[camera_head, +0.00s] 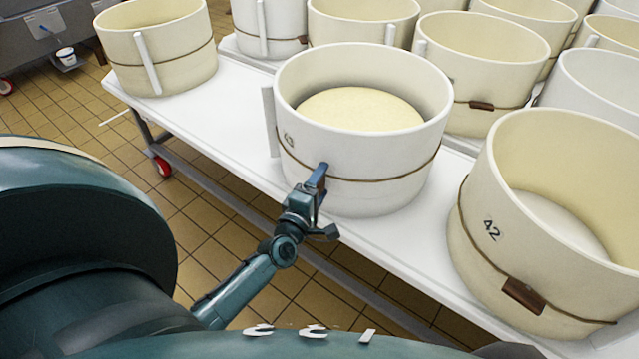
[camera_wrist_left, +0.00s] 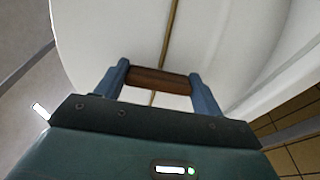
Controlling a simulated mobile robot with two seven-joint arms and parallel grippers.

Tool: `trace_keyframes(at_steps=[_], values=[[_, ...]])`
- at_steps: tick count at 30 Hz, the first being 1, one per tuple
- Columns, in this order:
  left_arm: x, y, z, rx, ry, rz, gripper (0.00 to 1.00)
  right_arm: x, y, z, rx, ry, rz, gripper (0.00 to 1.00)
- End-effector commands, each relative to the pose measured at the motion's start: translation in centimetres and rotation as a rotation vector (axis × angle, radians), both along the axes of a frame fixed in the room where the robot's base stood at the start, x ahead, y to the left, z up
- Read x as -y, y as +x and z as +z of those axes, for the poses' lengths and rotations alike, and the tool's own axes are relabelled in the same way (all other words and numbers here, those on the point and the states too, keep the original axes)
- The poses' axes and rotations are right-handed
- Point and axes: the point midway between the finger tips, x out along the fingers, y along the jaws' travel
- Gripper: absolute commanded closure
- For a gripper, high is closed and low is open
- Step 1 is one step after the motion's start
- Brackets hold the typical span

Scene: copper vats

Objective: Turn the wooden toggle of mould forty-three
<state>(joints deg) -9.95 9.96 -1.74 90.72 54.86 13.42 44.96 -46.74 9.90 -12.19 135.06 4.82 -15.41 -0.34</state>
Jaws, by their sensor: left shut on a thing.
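Mould forty-three (camera_head: 375,195) is a round white tub with pale cheese inside, standing on the white table near the middle of the head view. A brown cord runs around it. My left gripper (camera_head: 318,180) is at its front wall, at the height of the cord. In the left wrist view, my left gripper (camera_wrist_left: 158,82) has its two blue fingers at the two ends of the brown wooden toggle (camera_wrist_left: 160,80), shut on it. The toggle lies across the cord (camera_wrist_left: 168,40). In the head view the gripper hides the toggle. My right gripper is not in view.
Mould 42 (camera_head: 480,265) stands close on the right, with its own brown toggle (camera_head: 523,295) on its cord. More moulds stand behind and at the back left (camera_head: 185,70). The white table (camera_head: 235,125) is bare left of mould forty-three. Tiled floor lies in front.

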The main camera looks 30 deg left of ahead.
Motion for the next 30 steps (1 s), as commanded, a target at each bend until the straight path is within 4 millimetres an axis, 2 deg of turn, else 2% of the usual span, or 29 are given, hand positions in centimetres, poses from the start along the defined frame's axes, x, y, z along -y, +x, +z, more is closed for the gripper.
trace_keyframes(at_steps=[10,11,18,26,30], values=[[0.0,0.0,0.0,-0.001,0.01,0.0,0.55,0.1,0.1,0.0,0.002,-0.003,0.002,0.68],[0.0,0.0,0.0,-0.001,0.01,0.0,0.31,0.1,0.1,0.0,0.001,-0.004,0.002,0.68],[0.0,0.0,0.0,-0.001,0.007,0.0,0.11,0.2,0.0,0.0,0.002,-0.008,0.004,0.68],[0.0,-0.1,0.0,-0.001,0.005,0.0,0.1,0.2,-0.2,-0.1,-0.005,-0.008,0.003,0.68],[0.1,-1.2,-0.1,-0.004,0.006,-0.001,0.1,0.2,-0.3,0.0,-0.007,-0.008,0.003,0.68]])
